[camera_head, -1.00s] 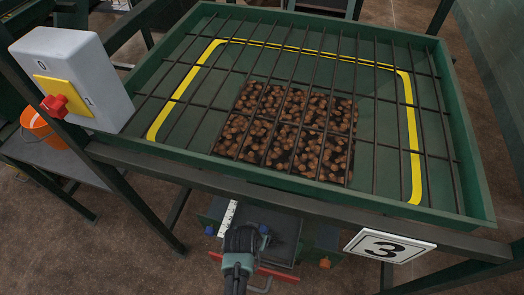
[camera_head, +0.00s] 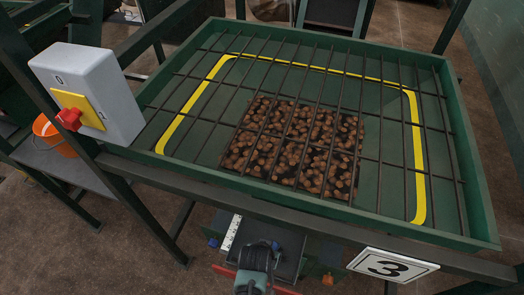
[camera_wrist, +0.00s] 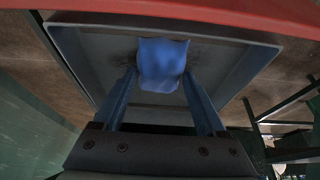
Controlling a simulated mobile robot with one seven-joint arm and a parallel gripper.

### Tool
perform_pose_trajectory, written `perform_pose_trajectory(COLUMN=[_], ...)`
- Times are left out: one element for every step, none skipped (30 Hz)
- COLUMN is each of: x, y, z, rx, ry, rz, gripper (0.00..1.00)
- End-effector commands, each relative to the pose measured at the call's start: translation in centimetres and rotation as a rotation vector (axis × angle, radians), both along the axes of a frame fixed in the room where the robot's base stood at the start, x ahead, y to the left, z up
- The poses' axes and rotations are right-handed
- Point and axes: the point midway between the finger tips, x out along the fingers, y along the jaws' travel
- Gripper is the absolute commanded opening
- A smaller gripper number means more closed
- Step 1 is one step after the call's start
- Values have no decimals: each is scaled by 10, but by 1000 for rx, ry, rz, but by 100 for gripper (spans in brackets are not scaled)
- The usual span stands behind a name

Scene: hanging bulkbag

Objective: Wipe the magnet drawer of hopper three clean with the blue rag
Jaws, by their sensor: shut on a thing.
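The magnet drawer (camera_wrist: 88,62) of hopper three fills much of the wrist view as a grey tray; it also shows under the hopper in the head view (camera_head: 286,268). The blue rag (camera_wrist: 162,64) is bunched between the tips of my gripper (camera_wrist: 160,84), over the drawer's floor. Dark smudges show on the floor on both sides of the rag. My gripper is shut on the rag; whether the rag touches the floor is hard to tell. In the head view my wrist hides the rag. Hopper three (camera_head: 400,130) has brown lumps under its grate.
A sign with 3 (camera_head: 392,265) hangs on the hopper frame. A grey switch box (camera_head: 88,95) with a red knob is at the left. An orange bucket (camera_head: 48,136) stands on a shelf. A red bar (camera_wrist: 200,14) runs along the drawer's edge.

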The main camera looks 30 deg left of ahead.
Motion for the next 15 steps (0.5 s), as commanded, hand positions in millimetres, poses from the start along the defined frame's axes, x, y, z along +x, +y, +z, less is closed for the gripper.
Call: perform_pose_trajectory(x=[1,2,3,3,4,5,6,6,7,7,8,8,8,8,7], y=[-4,-6,-10,-12,-15,-19,-21,-23,-26,-28,-29,-31,-32,-32,-33], z=[0,0,0,0,-1,-1,-2,-2,-2,-3,-3,-3,-4,-4,-3], rx=[0,0,-1,-1,-1,0,-1,-1,-2,-2,-2,-2,-2,-2,-3], ry=[1,1,0,0,0,0,1,1,2,2,2,2,2,2,3], rz=[-2,-2,-4,-3,-4,-4,-4,-4,-3,-2,-2,-2,-2,-2,-2], gripper=[12,12,12,12,12,12,12,12,12,12,12,12,12,12,12])
